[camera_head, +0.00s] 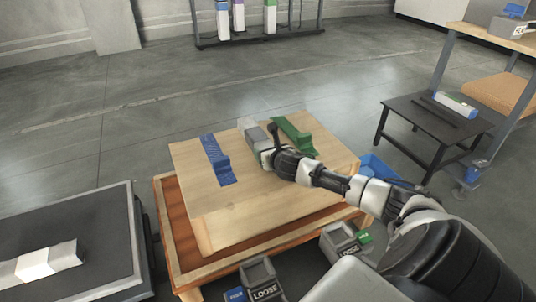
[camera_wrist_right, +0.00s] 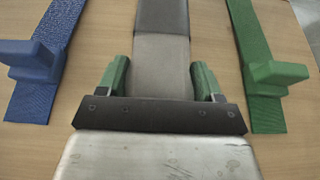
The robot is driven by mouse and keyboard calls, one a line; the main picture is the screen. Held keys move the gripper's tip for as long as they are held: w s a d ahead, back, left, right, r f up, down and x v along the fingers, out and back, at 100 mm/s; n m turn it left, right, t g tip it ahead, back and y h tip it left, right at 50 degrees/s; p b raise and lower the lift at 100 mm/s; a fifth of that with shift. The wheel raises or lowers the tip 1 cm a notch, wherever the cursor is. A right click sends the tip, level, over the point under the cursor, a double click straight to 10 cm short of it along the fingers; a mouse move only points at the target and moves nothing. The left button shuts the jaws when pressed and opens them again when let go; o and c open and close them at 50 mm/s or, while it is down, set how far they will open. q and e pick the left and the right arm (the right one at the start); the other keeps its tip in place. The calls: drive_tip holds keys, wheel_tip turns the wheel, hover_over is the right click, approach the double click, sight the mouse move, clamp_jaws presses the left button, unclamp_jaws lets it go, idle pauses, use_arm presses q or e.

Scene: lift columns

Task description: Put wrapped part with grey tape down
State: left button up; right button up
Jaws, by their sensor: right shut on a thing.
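The wrapped part with grey tape (camera_head: 250,130) is a long light-grey piece over the wooden table top, between a blue fixture and a green fixture. In the right wrist view its taped section (camera_wrist_right: 162,66) runs straight up between the fingers. My right gripper (camera_head: 267,157) is shut on its near end; the green finger pads (camera_wrist_right: 162,84) are on both sides of it. Whether the part's underside touches the wood cannot be told. The gripper hides its near end. My left gripper is not in view.
The blue fixture (camera_head: 216,160) is left of the part and the green fixture (camera_head: 294,136) right, on the wooden table top (camera_head: 206,204). A white-banded part (camera_head: 40,262) lies on a dark table at left. Labelled bins (camera_head: 262,280) stand below the front edge.

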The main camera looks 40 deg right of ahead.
drive_tip(key=o, duration=1.3)
